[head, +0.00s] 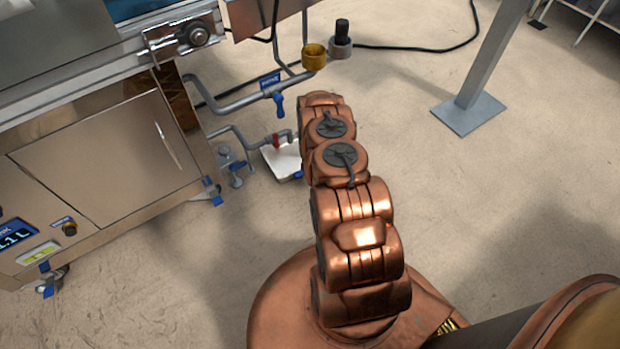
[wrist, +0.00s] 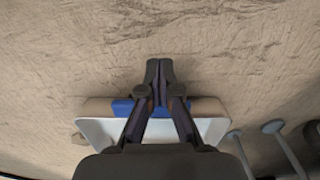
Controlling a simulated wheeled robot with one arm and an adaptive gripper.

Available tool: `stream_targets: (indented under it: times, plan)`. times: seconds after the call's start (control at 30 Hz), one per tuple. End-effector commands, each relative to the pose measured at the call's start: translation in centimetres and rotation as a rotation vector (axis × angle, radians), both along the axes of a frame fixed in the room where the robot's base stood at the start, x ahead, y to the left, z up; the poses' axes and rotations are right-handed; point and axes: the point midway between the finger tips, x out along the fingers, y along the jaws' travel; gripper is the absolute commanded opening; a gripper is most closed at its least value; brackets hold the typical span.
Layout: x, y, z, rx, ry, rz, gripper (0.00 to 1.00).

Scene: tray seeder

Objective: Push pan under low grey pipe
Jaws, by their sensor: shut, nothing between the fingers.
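The pan (head: 282,161) is a shallow white tray on the floor beside the machine, partly hidden by my arm in the head view. The low grey pipe (head: 238,136) runs out from the machine and ends at a red-handled valve (head: 277,141) by the pan's far edge. In the wrist view the white pan (wrist: 100,130) lies below my gripper, with a blue patch (wrist: 122,107) on its tan edge. My gripper (wrist: 159,75) is shut and empty, its fingertips reaching past that edge. Whether it touches the pan I cannot tell. My arm hides the gripper in the head view.
A higher grey pipe with a blue-handled valve (head: 279,104) runs above the low one. The steel machine (head: 105,160) stands at left. A grey post (head: 485,70) stands on a floor plate at right. Grey round feet (wrist: 272,127) show beside the pan. Floor at right is open.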

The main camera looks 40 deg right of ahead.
Motion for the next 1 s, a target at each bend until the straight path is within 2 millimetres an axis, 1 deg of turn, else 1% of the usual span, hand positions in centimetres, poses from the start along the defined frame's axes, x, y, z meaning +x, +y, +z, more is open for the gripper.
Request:
stream_targets:
  times: [0.03,0.53,0.7,1.0]
  plan:
    - [0.2,0.0,1.1,-0.001,-0.002,0.001,0.0]
    - [0.2,-0.1,8.1,-0.001,-0.003,0.001,0.0]
    - [0.1,0.0,8.9,0.0,-0.001,0.001,0.0]
    - [0.1,0.0,8.9,0.0,0.0,0.001,0.0]
